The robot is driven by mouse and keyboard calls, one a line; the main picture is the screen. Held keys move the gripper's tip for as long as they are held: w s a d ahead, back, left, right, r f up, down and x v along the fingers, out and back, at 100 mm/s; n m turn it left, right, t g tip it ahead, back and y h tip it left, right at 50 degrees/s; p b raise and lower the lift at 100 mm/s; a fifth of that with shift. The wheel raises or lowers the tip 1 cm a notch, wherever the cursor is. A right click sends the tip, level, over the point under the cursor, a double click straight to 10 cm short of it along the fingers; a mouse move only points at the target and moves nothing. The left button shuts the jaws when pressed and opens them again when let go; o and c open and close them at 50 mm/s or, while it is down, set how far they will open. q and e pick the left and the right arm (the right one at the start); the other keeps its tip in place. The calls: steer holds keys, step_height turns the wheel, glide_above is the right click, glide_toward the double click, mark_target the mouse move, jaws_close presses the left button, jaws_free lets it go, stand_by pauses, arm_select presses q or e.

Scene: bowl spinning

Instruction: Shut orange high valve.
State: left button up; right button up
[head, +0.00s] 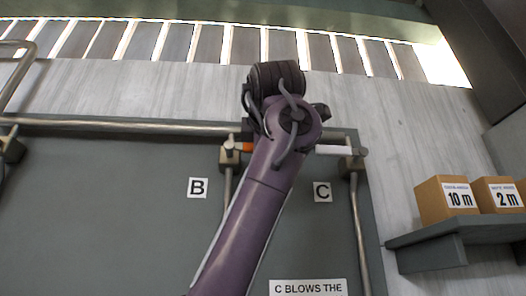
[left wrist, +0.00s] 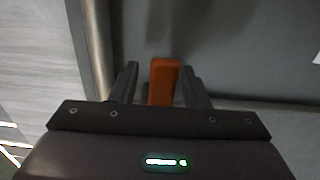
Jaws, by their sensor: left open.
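The orange valve handle (head: 243,147) shows as a short strip in the head view, on the pipe fitting above label B; my arm covers its right part. In the left wrist view the orange handle (left wrist: 163,82) stands between the two dark fingers of my left gripper (left wrist: 158,84). The fingers are open, one on each side of it, with a visible gap at least on the left. Contact on the right finger is hard to tell. In the head view my wrist hides the fingertips. My right gripper is not in view.
A white valve handle (head: 334,150) is on the fitting above label C (head: 322,192), close right of my wrist. A metal pipe (head: 110,124) runs along the panel top. Boxes marked 10 m (head: 447,201) and 2 m (head: 500,196) sit on a shelf (head: 455,236) at right.

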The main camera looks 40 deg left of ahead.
arm_select(q)
steer(key=shift+d, duration=0.1)
steer(key=b+v, duration=0.2)
steer(key=v, duration=0.5)
steer(key=shift+s+d+b, duration=0.25)
steer(key=shift+b, duration=0.1)
steer(key=shift+w+a, duration=0.1)
